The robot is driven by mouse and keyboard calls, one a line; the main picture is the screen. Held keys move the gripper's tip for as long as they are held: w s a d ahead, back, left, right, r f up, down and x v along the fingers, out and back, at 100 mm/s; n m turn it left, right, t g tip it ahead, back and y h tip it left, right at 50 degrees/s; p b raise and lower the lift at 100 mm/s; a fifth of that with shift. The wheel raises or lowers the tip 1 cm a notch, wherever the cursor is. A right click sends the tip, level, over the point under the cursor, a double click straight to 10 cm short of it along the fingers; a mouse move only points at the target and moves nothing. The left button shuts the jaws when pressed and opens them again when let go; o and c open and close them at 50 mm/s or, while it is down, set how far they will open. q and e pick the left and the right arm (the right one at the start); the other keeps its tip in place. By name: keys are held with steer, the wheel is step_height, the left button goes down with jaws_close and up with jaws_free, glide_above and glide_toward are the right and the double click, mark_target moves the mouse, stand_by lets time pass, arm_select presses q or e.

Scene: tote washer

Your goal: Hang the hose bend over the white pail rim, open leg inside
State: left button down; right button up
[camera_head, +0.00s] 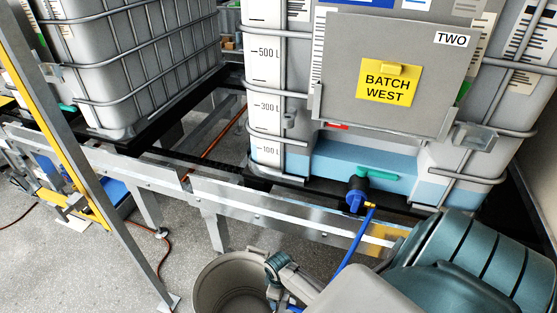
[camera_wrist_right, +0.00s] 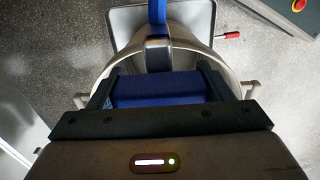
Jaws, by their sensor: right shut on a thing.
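The pail (camera_head: 205,279), pale grey-white and open-topped, stands on the floor at the bottom centre of the head view. It also shows in the right wrist view (camera_wrist_right: 228,70), beyond my jaws. A blue hose (camera_head: 356,240) runs down from the valve on the tank and passes behind my right arm. In the right wrist view my right gripper (camera_wrist_right: 157,86) is shut on a blue hose part (camera_wrist_right: 150,99), over the pail's opening. A dark piece and a blue strip (camera_wrist_right: 157,12) extend beyond it. Whether the hose bend touches the rim is hidden. My left gripper is out of view.
A tank marked TWO, with a yellow BATCH WEST sign (camera_head: 386,84), stands on a metal rail frame (camera_head: 270,208). Its blue valve (camera_head: 357,190) has a green handle. A yellow-edged post (camera_head: 70,140) stands at left. Open floor (camera_head: 120,265) lies left of the pail.

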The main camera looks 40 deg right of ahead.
stand_by(0.4)
steer(key=shift+f+b, duration=0.75)
steer(key=shift+f, duration=0.45)
steer(key=shift+f, duration=0.1)
steer(key=shift+f+b, duration=0.55)
steer(key=shift+f, duration=0.25)
steer(key=shift+f, duration=0.1)
step_height(320, 180, down, 2)
steer(key=shift+f+b, duration=0.2)
steer(key=shift+b, duration=0.7)
